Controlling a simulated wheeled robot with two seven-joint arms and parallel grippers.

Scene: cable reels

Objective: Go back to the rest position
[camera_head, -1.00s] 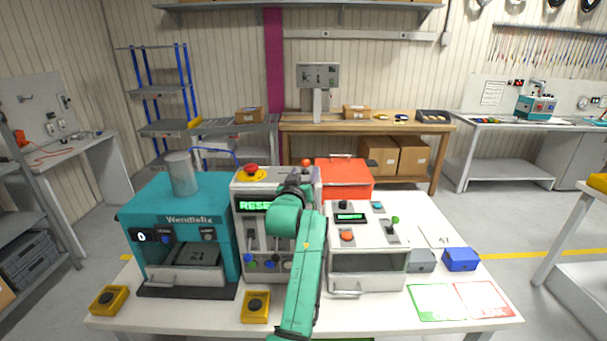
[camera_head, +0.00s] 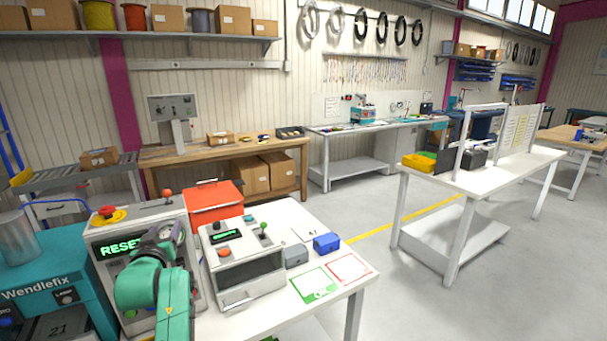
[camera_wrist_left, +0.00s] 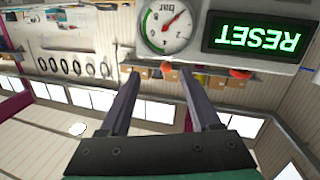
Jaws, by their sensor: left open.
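My left arm is green and rises from the bottom in the head view. Its gripper (camera_head: 168,236) is in front of the grey machine (camera_head: 115,232), just right of the green RESET display (camera_head: 122,247). In the left wrist view the two dark fingers (camera_wrist_left: 160,78) are spread apart with nothing between them. The RESET display (camera_wrist_left: 255,37) appears upside down there, beside a round pressure gauge (camera_wrist_left: 167,25). I cannot tell whether the fingers touch the machine. My right gripper is not in view.
The teal Wendlefix machine (camera_head: 45,285) stands left of the grey one. A white machine (camera_head: 238,265), red box (camera_head: 215,203) and blue box (camera_head: 326,243) share the white table (camera_head: 345,290). Another white table (camera_head: 500,170) is at right, with open floor (camera_head: 420,300) between.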

